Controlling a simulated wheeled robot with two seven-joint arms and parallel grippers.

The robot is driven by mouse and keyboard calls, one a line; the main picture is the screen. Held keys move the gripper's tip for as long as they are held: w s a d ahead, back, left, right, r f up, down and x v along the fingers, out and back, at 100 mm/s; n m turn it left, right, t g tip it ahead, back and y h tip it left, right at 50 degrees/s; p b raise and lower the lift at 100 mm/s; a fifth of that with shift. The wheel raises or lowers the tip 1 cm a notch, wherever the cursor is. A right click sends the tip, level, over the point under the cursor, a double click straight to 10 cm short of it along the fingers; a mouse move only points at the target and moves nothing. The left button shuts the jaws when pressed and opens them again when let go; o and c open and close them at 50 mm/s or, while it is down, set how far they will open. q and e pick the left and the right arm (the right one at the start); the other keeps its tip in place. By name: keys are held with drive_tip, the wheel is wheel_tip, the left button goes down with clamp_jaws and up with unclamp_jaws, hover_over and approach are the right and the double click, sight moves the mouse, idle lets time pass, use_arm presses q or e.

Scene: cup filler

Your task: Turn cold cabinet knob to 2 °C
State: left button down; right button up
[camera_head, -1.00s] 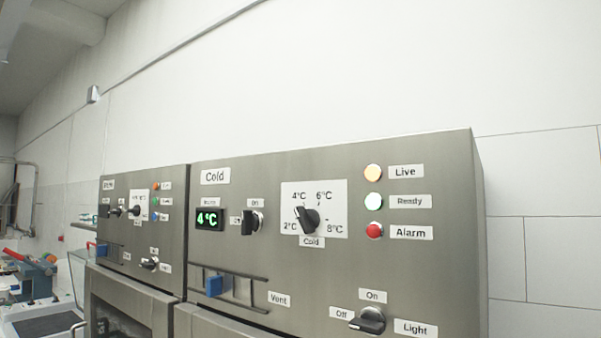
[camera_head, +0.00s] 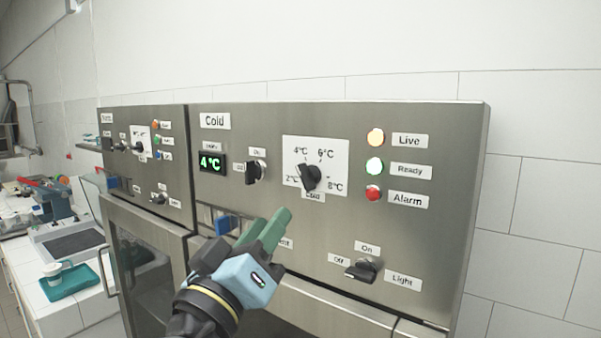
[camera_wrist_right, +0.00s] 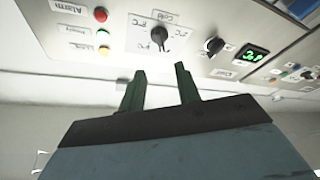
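The cold cabinet knob (camera_head: 309,178) is a black pointer knob on a white scale plate marked 2, 4, 6 and 8 °C. Its tip points up-left, near the 4 °C mark. The green display (camera_head: 211,162) reads 4 °C. My right gripper (camera_head: 277,229) is below and left of the knob in the head view, apart from it, with green fingers. In the right wrist view its fingers (camera_wrist_right: 160,82) stand apart with nothing between them, and the knob (camera_wrist_right: 158,40) shows beyond and above the fingertips. My left gripper is in neither view.
A black on/off switch (camera_head: 255,171) sits left of the scale plate. Live, Ready and Alarm lamps (camera_head: 374,167) are to its right. A Light switch (camera_head: 363,270) is lower right. A blue vent slider (camera_head: 222,224) is partly behind my gripper.

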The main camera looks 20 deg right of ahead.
sight(302, 178)
drive_tip(key=p+x, duration=0.4)
drive_tip(key=x, duration=0.7)
drive_tip(key=shift+w+d, duration=0.1)
drive_tip(key=shift+w+d+p, duration=0.35)
drive_tip(key=shift+w+p, duration=0.05)
clamp_jaws()
